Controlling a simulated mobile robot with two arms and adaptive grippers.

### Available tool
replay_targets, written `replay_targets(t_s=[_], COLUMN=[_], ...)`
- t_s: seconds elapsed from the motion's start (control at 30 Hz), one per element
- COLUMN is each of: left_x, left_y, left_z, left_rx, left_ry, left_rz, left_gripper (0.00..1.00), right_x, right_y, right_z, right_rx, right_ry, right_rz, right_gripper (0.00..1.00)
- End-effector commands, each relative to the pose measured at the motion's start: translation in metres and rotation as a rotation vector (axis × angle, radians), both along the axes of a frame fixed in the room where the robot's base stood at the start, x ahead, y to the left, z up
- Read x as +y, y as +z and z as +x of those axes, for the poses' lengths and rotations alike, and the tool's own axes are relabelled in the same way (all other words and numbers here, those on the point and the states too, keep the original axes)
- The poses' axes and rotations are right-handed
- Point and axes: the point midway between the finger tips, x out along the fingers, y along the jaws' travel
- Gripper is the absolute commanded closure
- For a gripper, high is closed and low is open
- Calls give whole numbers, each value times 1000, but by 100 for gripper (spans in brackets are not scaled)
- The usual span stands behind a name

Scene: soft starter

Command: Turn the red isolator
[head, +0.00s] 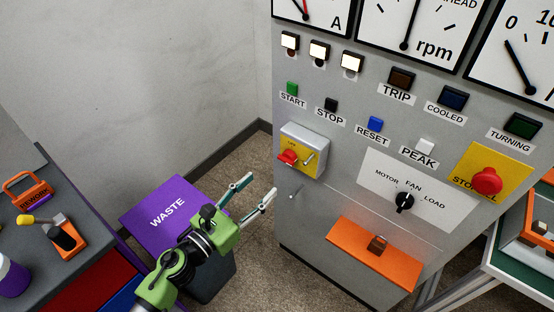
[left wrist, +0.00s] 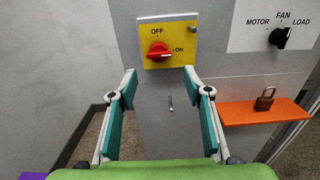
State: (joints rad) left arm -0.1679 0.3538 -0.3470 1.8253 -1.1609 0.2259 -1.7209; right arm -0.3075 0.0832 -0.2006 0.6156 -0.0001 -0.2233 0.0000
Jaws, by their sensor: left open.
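The red isolator (head: 288,158) is a rotary knob on a yellow plate on the left part of the grey cabinet front. In the left wrist view the isolator (left wrist: 158,51) is ahead, with OFF above it and ON to its right. Its handle lies about level, its pale mark on the ON side. My left gripper (head: 262,185) is open and empty, in front of the cabinet, to the left of and below the knob in the head view. Its fingertips in the left wrist view (left wrist: 160,72) are spread either side, just below the knob, apparently not touching. My right gripper is not in view.
A small metal pin (left wrist: 170,103) sticks out below the isolator. An orange shelf (head: 350,252) with a brown padlock (head: 377,243) juts out lower right. The MOTOR/FAN/LOAD selector (head: 404,202) is to the right. A purple-topped WASTE bin (head: 150,205) stands behind my left arm.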

Motion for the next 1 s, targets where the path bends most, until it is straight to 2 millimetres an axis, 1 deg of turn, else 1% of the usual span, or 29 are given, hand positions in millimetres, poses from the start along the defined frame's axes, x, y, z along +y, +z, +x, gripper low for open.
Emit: replay_targets(t_s=[0.03, 0.13, 0.3, 0.4, 0.5, 0.7, 0.97, 1.0], left_x=[-6, -19, -40, -51, -58, -64, -65, -65], left_y=[4, 5, 3, 2, 1, 0, 0, 0], left_z=[11, 29, 58, 71, 81, 90, 90, 90], left_rx=[-2, -2, 0, 1, 2, 4, 2, 2], left_ry=[2, 2, 4, 2, 3, 2, 2, 2], left_rz=[-2, -3, -5, -5, -4, -3, -3, -3], left_gripper=[55, 55, 55, 55, 55, 55, 55, 65], right_x=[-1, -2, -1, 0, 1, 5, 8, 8], right_y=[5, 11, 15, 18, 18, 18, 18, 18], right_z=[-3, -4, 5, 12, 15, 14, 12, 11], right_rx=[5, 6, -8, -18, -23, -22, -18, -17], right_ry=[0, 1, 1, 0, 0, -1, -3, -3], right_rz=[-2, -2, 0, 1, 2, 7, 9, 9], right_gripper=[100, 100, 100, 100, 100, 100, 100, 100])
